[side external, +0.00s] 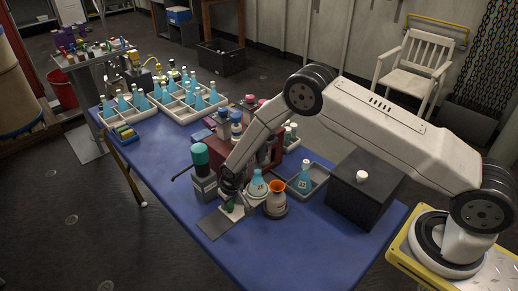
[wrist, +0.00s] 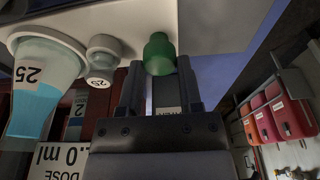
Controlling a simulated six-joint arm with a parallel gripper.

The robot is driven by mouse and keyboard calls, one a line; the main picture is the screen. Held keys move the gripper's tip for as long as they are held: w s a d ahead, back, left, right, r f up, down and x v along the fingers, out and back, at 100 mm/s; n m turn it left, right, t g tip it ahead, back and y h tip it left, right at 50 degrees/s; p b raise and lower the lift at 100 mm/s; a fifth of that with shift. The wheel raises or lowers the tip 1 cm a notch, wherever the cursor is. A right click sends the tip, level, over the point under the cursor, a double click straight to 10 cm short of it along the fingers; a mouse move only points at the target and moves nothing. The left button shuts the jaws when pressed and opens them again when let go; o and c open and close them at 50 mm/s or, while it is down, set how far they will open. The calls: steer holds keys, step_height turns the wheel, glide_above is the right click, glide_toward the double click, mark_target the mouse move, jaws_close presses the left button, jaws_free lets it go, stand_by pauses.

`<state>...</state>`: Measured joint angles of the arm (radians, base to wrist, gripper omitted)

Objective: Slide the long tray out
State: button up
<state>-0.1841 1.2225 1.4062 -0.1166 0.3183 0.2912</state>
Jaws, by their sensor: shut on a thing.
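A pale, narrow tray (side external: 240,212) sticks out near the table's front edge, by the red case. My gripper (side external: 230,197) reaches down at the tray's near end. In the wrist view my gripper (wrist: 158,75) has a finger on either side of a green knob-like piece (wrist: 158,54) and is shut on it. The fingers hide part of the contact. A blue-filled flask (wrist: 38,85) and a small white bottle (wrist: 101,62) are beside it.
A dark bottle with a teal cap (side external: 202,172) stands close left of my gripper. An orange-rimmed vessel (side external: 276,198) stands close right. A black box (side external: 365,190) and a tray with a flask (side external: 304,177) are farther right. The blue table's front right (side external: 305,245) is clear.

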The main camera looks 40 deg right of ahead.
steer(key=shift+a, duration=4.2)
steer(key=o, duration=0.9)
steer(key=shift+o, duration=0.2)
step_height(320, 180, up, 7)
steer(key=shift+d+r, duration=0.1)
